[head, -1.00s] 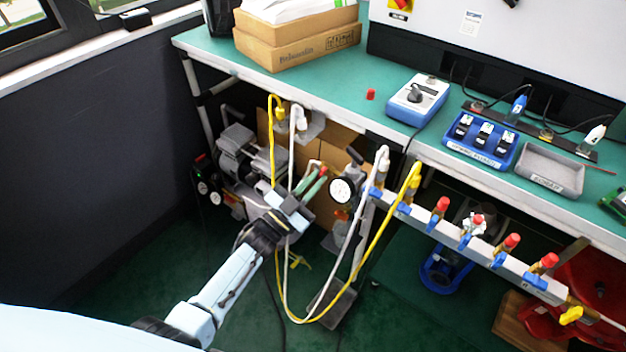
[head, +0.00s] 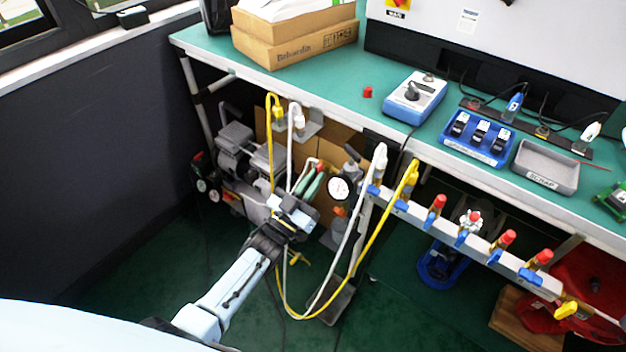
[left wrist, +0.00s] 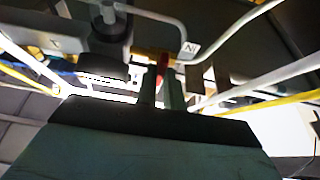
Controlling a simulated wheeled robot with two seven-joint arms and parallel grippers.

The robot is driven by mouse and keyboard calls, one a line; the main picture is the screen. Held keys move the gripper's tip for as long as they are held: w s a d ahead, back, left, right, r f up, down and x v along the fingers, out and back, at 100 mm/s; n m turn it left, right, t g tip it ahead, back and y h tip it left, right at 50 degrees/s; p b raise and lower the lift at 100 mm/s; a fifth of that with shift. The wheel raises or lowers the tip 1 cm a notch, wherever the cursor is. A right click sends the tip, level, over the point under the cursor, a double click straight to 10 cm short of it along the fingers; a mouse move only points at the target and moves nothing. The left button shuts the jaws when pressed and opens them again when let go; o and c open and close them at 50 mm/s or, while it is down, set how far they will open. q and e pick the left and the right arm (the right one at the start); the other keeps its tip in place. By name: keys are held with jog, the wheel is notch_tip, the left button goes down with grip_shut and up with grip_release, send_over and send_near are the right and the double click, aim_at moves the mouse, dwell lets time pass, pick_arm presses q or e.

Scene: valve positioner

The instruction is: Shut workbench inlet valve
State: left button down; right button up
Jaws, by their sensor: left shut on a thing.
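My left gripper (head: 315,176) reaches under the workbench from the lower left, and its two greenish fingers point up and to the right. The fingers are shut on a small red handle (head: 320,166), which I take to be the inlet valve's lever. In the left wrist view the red handle (left wrist: 163,66) shows between the fingers (left wrist: 163,88), near a brass-coloured pipe. The fingers hide part of the handle, and the valve body is hard to make out. My right gripper is not in view.
A white-faced gauge (head: 340,188) stands just right of the fingers. Yellow (head: 378,238) and white (head: 347,262) hoses loop close by. A manifold (head: 478,244) with several red-capped fittings runs along the bench front.

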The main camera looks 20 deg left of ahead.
pick_arm(q)
jog(key=shift+f+y, duration=0.1)
jog(key=shift+y, duration=0.2)
jog(key=c, duration=1.5)
grip_release()
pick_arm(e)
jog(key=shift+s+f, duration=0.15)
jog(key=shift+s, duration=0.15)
